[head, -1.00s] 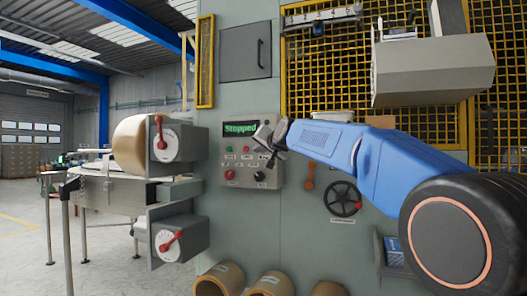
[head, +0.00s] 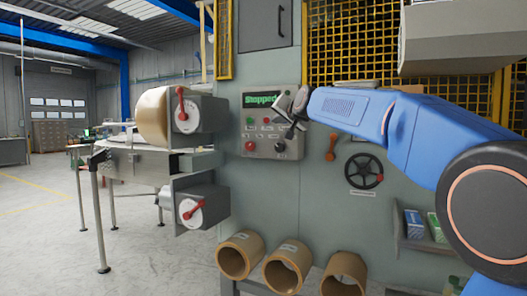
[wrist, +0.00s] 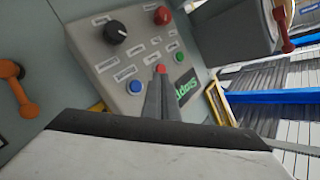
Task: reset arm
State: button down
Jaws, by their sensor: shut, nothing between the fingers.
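My gripper (head: 292,112) is at the end of my blue arm, in front of the right side of the control panel (head: 252,133). Its fingers are shut together with nothing between them. In the wrist view the closed fingertips (wrist: 159,70) overlap the panel face, near a small red button. I cannot tell whether they touch it. The panel's green display (head: 260,99) reads "Stopped" and is partly behind the gripper. The panel also shows a black knob (wrist: 116,32), a blue button (wrist: 135,87) and a red button (wrist: 162,15).
An orange lever (head: 331,147) and a black handwheel (head: 364,171) are right of the panel. Tape units with red levers (head: 182,104) stand at the left. Several cardboard rolls (head: 288,265) lie below. A grey box (head: 462,38) overhangs my arm. The floor at left is open.

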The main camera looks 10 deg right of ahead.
jog(key=s+d+f+n+g+h, duration=0.1)
jog(key=s+d+f+n+g, duration=0.1)
jog(key=s+f, duration=1.4)
jog(key=s+d+f+n+g, duration=0.1)
jog(key=s+f+g, duration=0.4)
jog(key=s+f, duration=1.2)
jog(key=s+d+f+n+g+h, duration=0.1)
jog(key=s+d+f+g, duration=0.3)
jog(key=s+f, duration=1.2)
jog(key=s+n, duration=0.1)
jog(key=s, duration=0.4)
jog(key=shift+f+n+h, duration=0.3)
jog(key=shift+d, duration=0.1)
